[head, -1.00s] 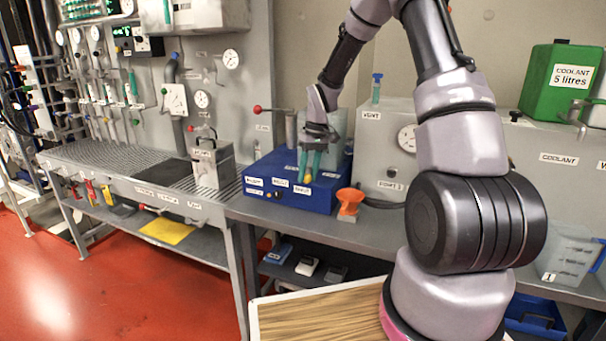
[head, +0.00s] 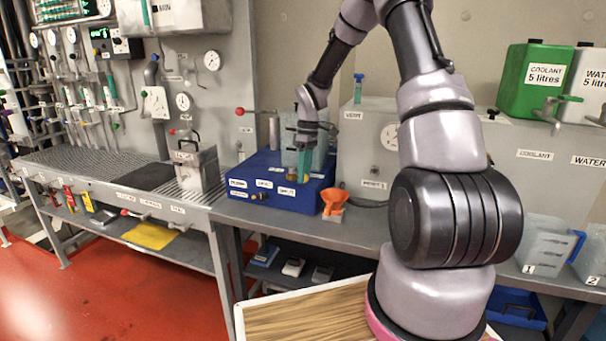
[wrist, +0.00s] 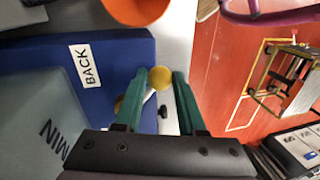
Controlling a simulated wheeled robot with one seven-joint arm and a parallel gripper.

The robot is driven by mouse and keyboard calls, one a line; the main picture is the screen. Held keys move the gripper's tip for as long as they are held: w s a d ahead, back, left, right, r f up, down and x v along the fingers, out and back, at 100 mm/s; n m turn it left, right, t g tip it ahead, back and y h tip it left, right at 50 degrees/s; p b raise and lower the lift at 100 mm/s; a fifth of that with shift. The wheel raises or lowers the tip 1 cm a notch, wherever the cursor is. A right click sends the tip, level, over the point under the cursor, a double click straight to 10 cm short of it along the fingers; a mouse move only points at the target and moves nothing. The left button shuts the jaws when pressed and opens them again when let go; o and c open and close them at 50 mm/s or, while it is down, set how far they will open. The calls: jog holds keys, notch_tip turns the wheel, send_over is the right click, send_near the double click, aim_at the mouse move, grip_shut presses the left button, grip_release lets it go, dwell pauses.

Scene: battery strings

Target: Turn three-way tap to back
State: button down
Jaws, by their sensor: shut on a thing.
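The three-way tap shows a round yellow knob (wrist: 160,78) on a pale lever at the edge of the blue box (wrist: 60,65) in the wrist view. My gripper (wrist: 165,75) has its two teal fingers on either side of this knob and is shut on it. A white label reading BACK (wrist: 85,65) lies on the box to the left of the knob. In the head view my gripper (head: 304,178) points down at the right part of the blue box (head: 240,187). The knob is hidden there, and the tap's body is mostly hidden.
An orange funnel-like thing (head: 333,202) stands just right of the blue box. A translucent tank (head: 322,150) stands behind the gripper. A grey cabinet with a gauge (head: 365,125) is at the right. A metal canister (head: 197,168) stands to the left.

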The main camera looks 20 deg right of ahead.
jog(key=shift+w+d, duration=0.1)
jog(key=c, duration=0.5)
grip_release()
notch_tip(320, 180, up, 11)
jog(key=w+d, duration=0.1)
jog(key=shift+w+d+f, duration=0.2)
jog(key=shift+w, duration=0.05)
